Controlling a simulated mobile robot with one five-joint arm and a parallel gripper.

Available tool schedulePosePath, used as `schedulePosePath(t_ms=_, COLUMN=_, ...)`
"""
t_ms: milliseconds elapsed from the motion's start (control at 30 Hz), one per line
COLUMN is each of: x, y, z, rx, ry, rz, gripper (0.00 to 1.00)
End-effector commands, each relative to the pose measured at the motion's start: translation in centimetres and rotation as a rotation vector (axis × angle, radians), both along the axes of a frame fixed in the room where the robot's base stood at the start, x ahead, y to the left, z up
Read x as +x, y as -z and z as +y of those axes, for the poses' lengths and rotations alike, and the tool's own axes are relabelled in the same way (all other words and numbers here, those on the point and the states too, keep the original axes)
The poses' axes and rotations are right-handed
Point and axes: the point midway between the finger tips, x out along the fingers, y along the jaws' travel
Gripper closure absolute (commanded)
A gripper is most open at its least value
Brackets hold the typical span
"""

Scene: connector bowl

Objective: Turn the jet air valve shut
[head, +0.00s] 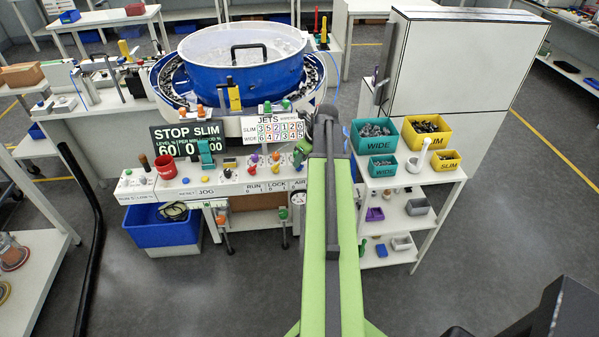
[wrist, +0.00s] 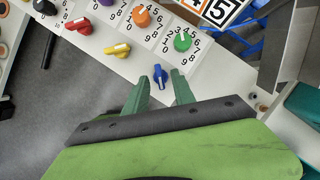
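The likely jet air valve is a small blue handle (wrist: 160,76) at the edge of the white panel in the wrist view. In the head view, an AIR label (head: 299,185) is partly covered by my arm, and the blue handle is hidden there. My gripper (wrist: 162,78) has its two green fingers apart, with the blue handle showing in the gap between the tips. I cannot tell whether the fingers touch it or are still above it.
A yellow handle (wrist: 118,50) and a red handle (wrist: 80,25) sit left along the panel. Green (wrist: 183,40) and orange (wrist: 142,16) numbered dials are close by. A blue feeder bowl (head: 240,70) stands behind. A shelf with WIDE and SLIM bins (head: 374,146) is right.

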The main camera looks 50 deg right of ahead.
Motion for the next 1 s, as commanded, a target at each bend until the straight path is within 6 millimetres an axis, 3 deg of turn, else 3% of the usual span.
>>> schedulePosePath(t_ms=33, x=0.27, y=0.99, z=0.00, rx=0.000, ry=-0.001, rz=0.000, gripper=0.69)
schedulePosePath(t_ms=333, x=0.44, y=0.84, z=0.09, rx=0.000, ry=-0.001, rz=0.000, gripper=0.69)
schedulePosePath(t_ms=567, x=0.45, y=0.85, z=0.10, rx=-0.001, ry=-0.002, rz=0.000, gripper=0.99)
schedulePosePath(t_ms=800, x=0.46, y=0.86, z=0.11, rx=-0.001, ry=-0.002, rz=0.000, gripper=1.00)
schedulePosePath(t_ms=833, x=0.32, y=0.85, z=0.93, rx=-0.001, ry=-0.003, rz=0.000, gripper=1.00)
schedulePosePath(t_ms=1000, x=0.47, y=0.88, z=0.28, rx=0.002, ry=-0.015, rz=0.001, gripper=1.00)
